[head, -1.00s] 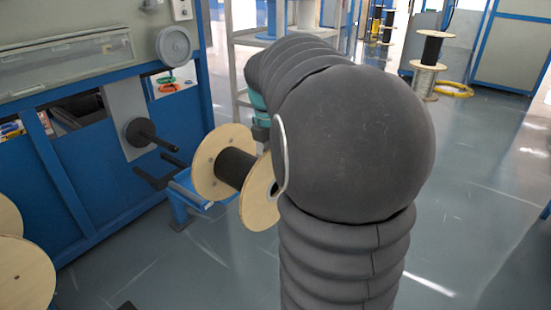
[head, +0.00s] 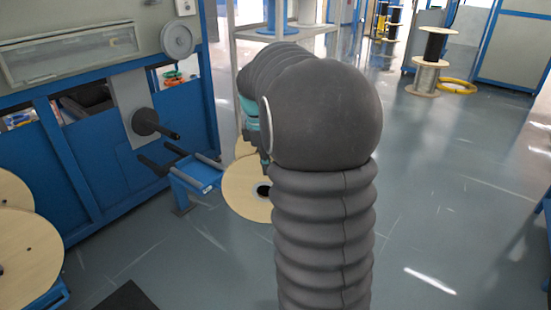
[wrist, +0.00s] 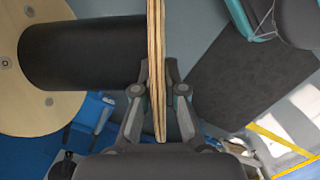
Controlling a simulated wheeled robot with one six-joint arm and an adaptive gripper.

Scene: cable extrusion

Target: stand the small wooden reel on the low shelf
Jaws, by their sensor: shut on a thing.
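The wooden reel (head: 246,188) has pale plywood flanges and a black winding (wrist: 85,53). In the head view one flange faces me, and my arm hides its right part. My gripper (wrist: 157,82) is shut on the rim of one flange, one finger on each side, and holds the reel in the air. The other flange (wrist: 12,70) is at the left of the wrist view. In the head view the gripper is mostly behind my arm. A grey rack (head: 262,33) stands behind; its lower part is largely hidden, so I cannot tell where the low shelf is.
A blue machine with a black spindle (head: 160,128) stands at left, with a blue stand (head: 195,178) below it. Large wooden reels (head: 25,255) are at lower left. A dark mat (head: 128,296) lies in front. The floor at right is open. Another reel (head: 430,62) stands farther back.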

